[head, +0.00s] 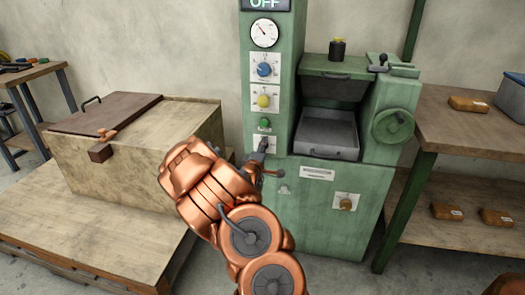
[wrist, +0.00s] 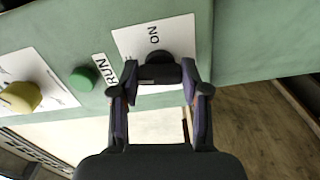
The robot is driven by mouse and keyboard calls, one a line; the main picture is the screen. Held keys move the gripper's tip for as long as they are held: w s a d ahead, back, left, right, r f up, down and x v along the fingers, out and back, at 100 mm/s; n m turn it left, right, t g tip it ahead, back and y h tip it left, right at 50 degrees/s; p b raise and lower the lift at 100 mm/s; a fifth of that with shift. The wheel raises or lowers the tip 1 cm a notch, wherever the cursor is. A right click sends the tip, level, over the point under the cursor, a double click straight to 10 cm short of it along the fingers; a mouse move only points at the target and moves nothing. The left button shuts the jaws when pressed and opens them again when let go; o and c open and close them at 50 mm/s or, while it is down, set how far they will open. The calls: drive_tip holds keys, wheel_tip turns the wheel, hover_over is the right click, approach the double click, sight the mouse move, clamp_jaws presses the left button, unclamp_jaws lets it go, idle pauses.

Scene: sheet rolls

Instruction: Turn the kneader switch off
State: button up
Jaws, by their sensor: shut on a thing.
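The green kneader machine (head: 315,215) stands at the centre of the head view, with a dark display reading OFF (head: 265,4) at its top. In the wrist view the black kneader switch (wrist: 160,60) sits on a white plate with the word ON beside it. My gripper (wrist: 160,78) is shut on the switch, one finger on each side of its knob. In the head view my gripper (head: 262,147) reaches the lowest white plate of the control column, and my arm partly hides that plate and the switch.
Above the switch are a green button (head: 265,124), a yellow knob (head: 263,101), a blue knob (head: 264,70) and a gauge (head: 264,33). A wooden chest (head: 135,160) stands at left. A shelf table (head: 475,135) with brown packages stands at right.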

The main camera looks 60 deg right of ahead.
drive_tip(key=shift+n, duration=0.7)
drive_tip(key=o, duration=1.1)
drive_tip(key=shift+o, duration=0.2)
drive_tip(key=v, duration=0.7)
drive_tip(key=shift+a, duration=0.2)
drive_tip(key=shift+s, duration=0.1)
